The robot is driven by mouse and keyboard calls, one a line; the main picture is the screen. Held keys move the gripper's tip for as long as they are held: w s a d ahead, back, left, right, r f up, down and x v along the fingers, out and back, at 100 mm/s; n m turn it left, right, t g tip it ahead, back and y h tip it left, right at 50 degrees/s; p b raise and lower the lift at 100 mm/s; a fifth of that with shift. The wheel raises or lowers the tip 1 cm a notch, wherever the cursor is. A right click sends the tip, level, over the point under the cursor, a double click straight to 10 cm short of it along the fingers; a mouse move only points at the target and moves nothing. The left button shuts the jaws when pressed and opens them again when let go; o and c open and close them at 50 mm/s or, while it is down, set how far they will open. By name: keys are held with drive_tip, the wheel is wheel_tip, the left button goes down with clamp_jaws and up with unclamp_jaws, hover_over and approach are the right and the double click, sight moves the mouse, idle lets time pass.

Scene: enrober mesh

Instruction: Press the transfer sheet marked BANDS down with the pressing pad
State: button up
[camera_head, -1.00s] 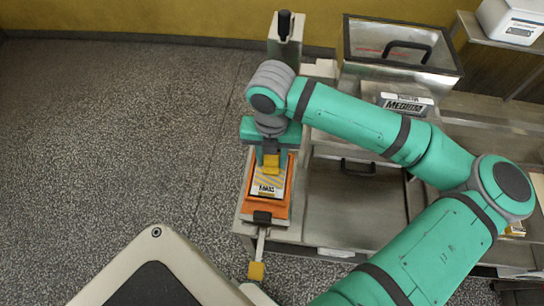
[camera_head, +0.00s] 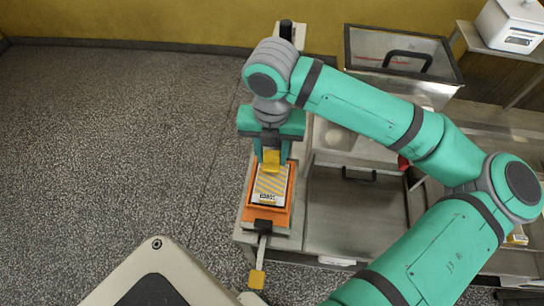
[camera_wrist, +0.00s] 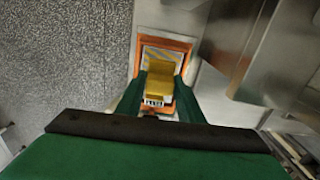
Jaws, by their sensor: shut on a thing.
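The transfer sheet (camera_head: 269,189) is striped grey and yellow, with a dark-lettered white label at its near end; the letters are blurred. It lies in an orange frame (camera_head: 282,215) on the narrow end of the bench. My gripper (camera_head: 271,152) is shut on a yellow block, which I take to be the pressing pad (camera_head: 271,161). The pad is over the far part of the sheet and hides some of it. In the wrist view the pad (camera_wrist: 157,80) sits between my green fingers, in front of the sheet (camera_wrist: 160,55). Whether it touches the sheet cannot be told.
A lever with a yellow tip (camera_head: 256,279) sticks out from the near side of the frame. A dark-knobbed post (camera_head: 287,30) stands behind. To the right are a lidded steel tank (camera_head: 400,58) and a white device (camera_head: 510,28). Open floor lies left.

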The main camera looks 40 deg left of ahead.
sight(271, 168)
drive_tip(key=shift+r, duration=0.45)
drive_tip(key=shift+w+d, duration=0.1)
drive_tip(key=shift+f, duration=0.1)
drive_tip(key=shift+s+d+f, duration=0.2)
drive_tip(key=shift+s+f, duration=0.05)
drive_tip(key=shift+f, duration=0.6)
drive_tip(key=shift+s+d+f, duration=0.15)
drive_tip(key=shift+s+f, duration=0.1)
drive_tip(key=shift+f, duration=0.55)
drive_tip(key=shift+s+d+f, duration=0.1)
drive_tip(key=shift+s+f, duration=0.15)
drive_tip(key=shift+f, duration=0.3)
drive_tip(key=shift+s+f, duration=0.25)
drive_tip(key=shift+f, duration=0.3)
drive_tip(key=shift+d+f, duration=0.1)
drive_tip(key=shift+f, duration=0.05)
drive_tip(key=shift+w+f, duration=0.1)
drive_tip(key=shift+f, duration=0.45)
drive_tip(key=shift+s, duration=0.2)
